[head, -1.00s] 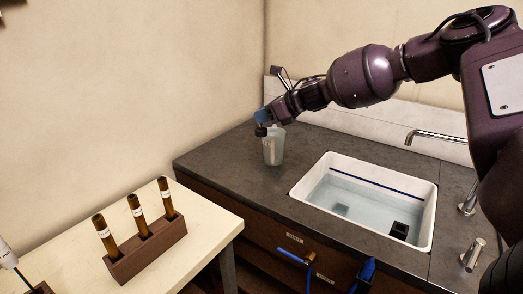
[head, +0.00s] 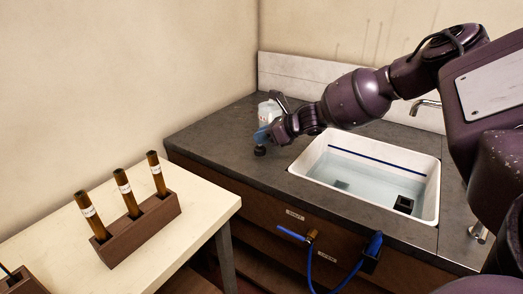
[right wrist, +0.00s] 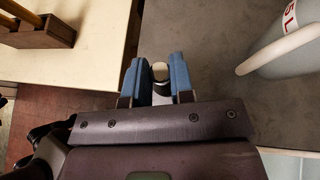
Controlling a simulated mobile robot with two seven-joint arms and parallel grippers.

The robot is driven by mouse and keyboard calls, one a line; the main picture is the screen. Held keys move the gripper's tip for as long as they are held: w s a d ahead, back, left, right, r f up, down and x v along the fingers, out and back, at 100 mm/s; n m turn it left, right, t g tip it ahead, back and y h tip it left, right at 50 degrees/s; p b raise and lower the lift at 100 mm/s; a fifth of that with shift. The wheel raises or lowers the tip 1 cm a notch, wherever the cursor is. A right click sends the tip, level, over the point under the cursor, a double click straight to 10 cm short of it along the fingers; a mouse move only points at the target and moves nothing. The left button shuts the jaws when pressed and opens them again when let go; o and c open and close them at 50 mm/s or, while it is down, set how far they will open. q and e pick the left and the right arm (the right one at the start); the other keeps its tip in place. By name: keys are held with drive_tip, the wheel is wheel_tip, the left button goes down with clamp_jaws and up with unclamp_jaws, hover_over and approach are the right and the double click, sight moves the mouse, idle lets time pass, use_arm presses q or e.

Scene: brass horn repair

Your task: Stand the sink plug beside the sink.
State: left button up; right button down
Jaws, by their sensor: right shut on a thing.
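The sink plug (head: 260,151) is a small dark stopper, held just left of the sink. My right gripper (head: 263,136), with blue fingertips, is shut on it from above. The plug is at or very near the dark worktop; I cannot tell whether it touches. In the right wrist view a pale round top of the held plug (right wrist: 160,71) shows between the blue fingers (right wrist: 159,80). The white sink (head: 312,177) holds water and stands right of the gripper. My left gripper is not in view.
A pale jug (head: 268,109) stands close behind my right gripper; its handle shows in the right wrist view (right wrist: 285,48). Dark worktop (head: 215,135) is clear to the left. A wooden rack (head: 145,228) with brown tubes stands on the pale table (head: 222,205). A black box (head: 404,204) sits in the sink.

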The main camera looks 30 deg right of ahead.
sight(261, 148)
wheel_tip(261, 148, down, 4)
drive_tip(key=shift+b, duration=0.55)
drive_tip(key=shift+f, duration=0.25)
drive_tip(key=shift+r, duration=0.15)
drive_tip(key=c, duration=1.4)
unclamp_jaws()
drive_tip(key=shift+f, duration=0.2)
drive_tip(key=o, duration=0.4)
drive_tip(key=shift+r, duration=0.1)
